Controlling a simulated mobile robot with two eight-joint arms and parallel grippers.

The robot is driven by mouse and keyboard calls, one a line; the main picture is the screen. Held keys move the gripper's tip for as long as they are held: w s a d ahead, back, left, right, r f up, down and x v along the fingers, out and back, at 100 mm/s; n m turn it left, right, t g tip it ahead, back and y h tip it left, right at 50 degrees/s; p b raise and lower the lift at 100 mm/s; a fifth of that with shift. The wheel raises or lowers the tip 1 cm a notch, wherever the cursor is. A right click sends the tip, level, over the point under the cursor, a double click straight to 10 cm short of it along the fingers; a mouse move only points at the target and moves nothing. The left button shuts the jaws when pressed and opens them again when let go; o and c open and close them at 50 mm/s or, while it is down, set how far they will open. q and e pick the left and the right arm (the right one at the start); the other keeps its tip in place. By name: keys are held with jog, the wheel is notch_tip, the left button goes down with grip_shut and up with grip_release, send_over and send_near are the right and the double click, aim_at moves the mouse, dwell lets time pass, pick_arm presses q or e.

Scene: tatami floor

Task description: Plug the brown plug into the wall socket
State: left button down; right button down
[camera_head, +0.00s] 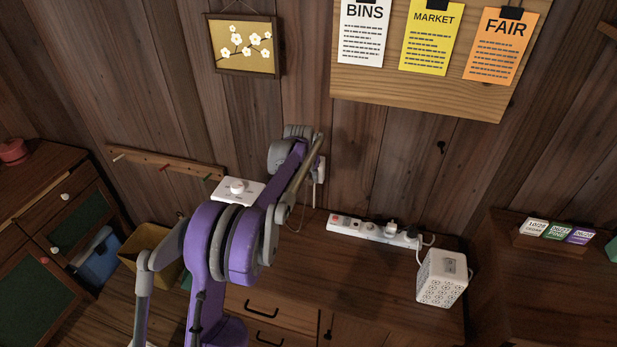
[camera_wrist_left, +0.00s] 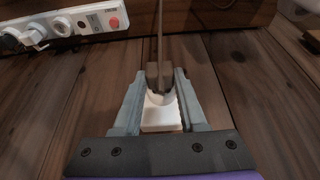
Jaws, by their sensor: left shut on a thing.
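My left arm reaches up to the plank wall in the head view, and its gripper (camera_head: 303,135) hides most of what it holds. In the left wrist view the gripper (camera_wrist_left: 160,80) is shut on the brown plug (camera_wrist_left: 159,74), whose cord runs toward the top of the picture. The white wall socket (camera_wrist_left: 161,118) lies between the fingers, right at the plug. I cannot tell whether the pins are in it. The socket's white edge (camera_head: 321,168) also shows beside the gripper in the head view. My right gripper is not in view.
A white power strip (camera_head: 372,230) lies on the cabinet top along the wall, with a white patterned box (camera_head: 441,278) beside it. A white plate with a knob (camera_head: 237,188) sits left of my arm. A peg rail (camera_head: 165,162) and a flower picture (camera_head: 243,46) hang on the wall.

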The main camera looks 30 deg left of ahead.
pick_arm(q)
jog(key=shift+w+a+r, duration=0.1)
jog(key=shift+w, duration=0.3)
jog(key=shift+c, duration=1.9)
grip_release()
jog(key=shift+w, duration=0.1)
jog(key=v, duration=1)
jog(key=shift+s+r, duration=0.3)
